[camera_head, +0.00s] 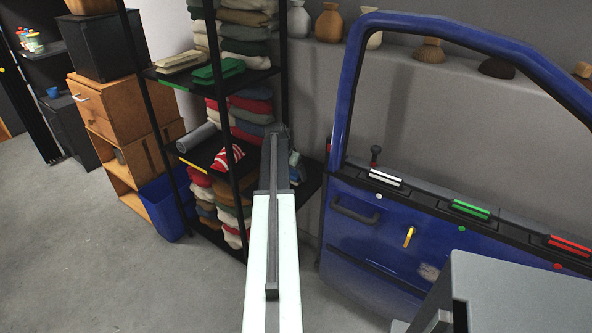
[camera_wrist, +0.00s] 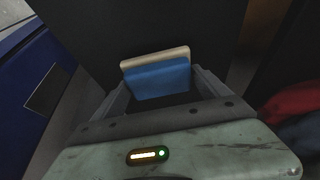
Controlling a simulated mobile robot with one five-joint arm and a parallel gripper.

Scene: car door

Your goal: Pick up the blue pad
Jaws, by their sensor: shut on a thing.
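The blue pad (camera_wrist: 160,80) is in the wrist view, between the two fingers of my gripper (camera_wrist: 158,88). A beige layer (camera_wrist: 155,57) shows along its far edge; I cannot tell whether it is part of the pad or a separate piece. My gripper is shut on the blue pad. In the head view my arm reaches toward the dark shelf (camera_head: 210,152) and hides most of my gripper. A small bluish patch (camera_head: 295,158) shows just right of the arm's end; it may be the pad.
The shelf holds folded cloths (camera_head: 245,45), a red-and-white striped item (camera_head: 227,157) and a grey roll (camera_head: 197,137). A blue car door (camera_head: 350,215) stands to the right, with white, green and red strips. A blue bin (camera_head: 165,205) stands left. The floor at front left is clear.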

